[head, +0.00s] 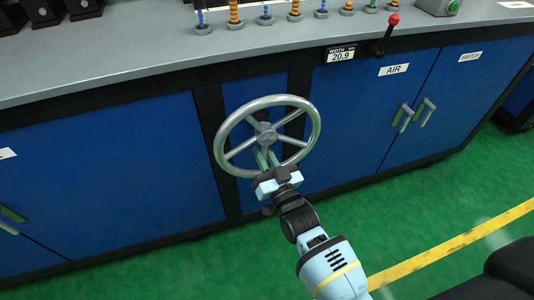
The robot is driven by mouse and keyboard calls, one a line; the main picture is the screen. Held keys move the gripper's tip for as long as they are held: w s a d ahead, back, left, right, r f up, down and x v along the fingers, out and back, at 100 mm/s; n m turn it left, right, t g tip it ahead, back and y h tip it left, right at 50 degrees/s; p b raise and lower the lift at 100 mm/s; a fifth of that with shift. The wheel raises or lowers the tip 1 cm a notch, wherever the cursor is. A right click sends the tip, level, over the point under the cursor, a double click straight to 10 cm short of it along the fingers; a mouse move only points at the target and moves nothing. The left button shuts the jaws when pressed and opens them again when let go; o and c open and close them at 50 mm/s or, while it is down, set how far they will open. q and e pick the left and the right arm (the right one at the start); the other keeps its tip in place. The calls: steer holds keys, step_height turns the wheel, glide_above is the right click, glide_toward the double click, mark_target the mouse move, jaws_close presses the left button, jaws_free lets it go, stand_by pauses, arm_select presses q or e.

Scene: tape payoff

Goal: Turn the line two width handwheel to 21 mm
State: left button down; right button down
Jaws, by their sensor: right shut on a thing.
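The grey spoked handwheel (232,122) stands out from the front of the blue cabinet, between its doors. My right gripper (266,160) reaches the wheel from below. Its fingers are shut on the lower part of the wheel, near the lower rim and a spoke; exactly which part they grip is hard to tell. The width display (340,56) on the cabinet's top edge, right of the wheel, reads 20.9. My left gripper is not in view.
A red-knobbed lever (391,24) juts out at the counter edge, right of the display. Several small spools on posts (266,16) line the counter (130,60). Door handles (404,116) stick out at the right, under the AIR label (394,69). The green floor in front is clear.

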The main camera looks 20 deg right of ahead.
steer(key=shift+a, duration=0.1)
stand_by(0.4)
steer(key=c, duration=1.4)
jaws_free()
steer(key=p+v, duration=0.1)
steer(key=v, duration=0.7)
steer(key=shift+p, duration=0.3)
